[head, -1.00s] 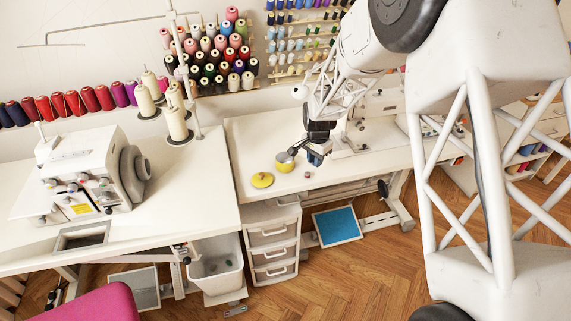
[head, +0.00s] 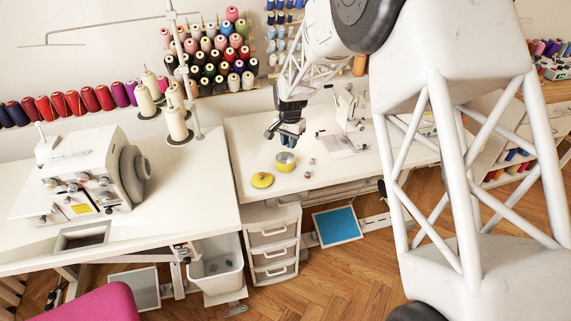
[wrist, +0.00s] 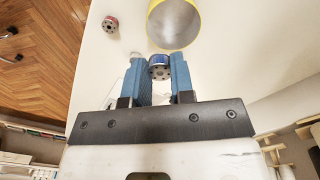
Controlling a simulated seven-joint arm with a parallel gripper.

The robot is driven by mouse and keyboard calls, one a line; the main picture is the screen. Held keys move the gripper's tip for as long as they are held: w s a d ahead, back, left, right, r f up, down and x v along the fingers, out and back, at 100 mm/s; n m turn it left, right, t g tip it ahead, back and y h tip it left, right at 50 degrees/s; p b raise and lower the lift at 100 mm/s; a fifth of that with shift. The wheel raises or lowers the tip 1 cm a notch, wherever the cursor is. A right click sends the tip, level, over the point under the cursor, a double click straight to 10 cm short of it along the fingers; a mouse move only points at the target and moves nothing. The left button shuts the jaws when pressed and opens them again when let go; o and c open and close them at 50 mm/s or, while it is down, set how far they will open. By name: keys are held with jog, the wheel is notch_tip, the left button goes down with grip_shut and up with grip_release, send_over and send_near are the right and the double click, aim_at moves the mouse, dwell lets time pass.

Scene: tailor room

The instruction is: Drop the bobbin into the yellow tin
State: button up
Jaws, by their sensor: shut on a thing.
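My gripper (wrist: 160,80) has blue fingers and is shut on a small bobbin (wrist: 159,66) with dark metal ends and a blue band. The yellow tin (wrist: 152,24) is open and empty in the part that shows, just beyond the held bobbin in the wrist view. In the head view the tin (head: 285,168) stands on the white table, and my gripper (head: 288,138) is above and slightly behind it. The held bobbin is too small to make out there.
A white sewing machine (head: 350,110) stands to the right. The table front is mostly clear.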

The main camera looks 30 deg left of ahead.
aim_at(289, 153)
jog(key=shift+f, duration=0.15)
jog(key=shift+f, duration=2.8)
jog(key=o, duration=1)
jog(key=shift+r, duration=0.1)
jog(key=shift+r, duration=3.8)
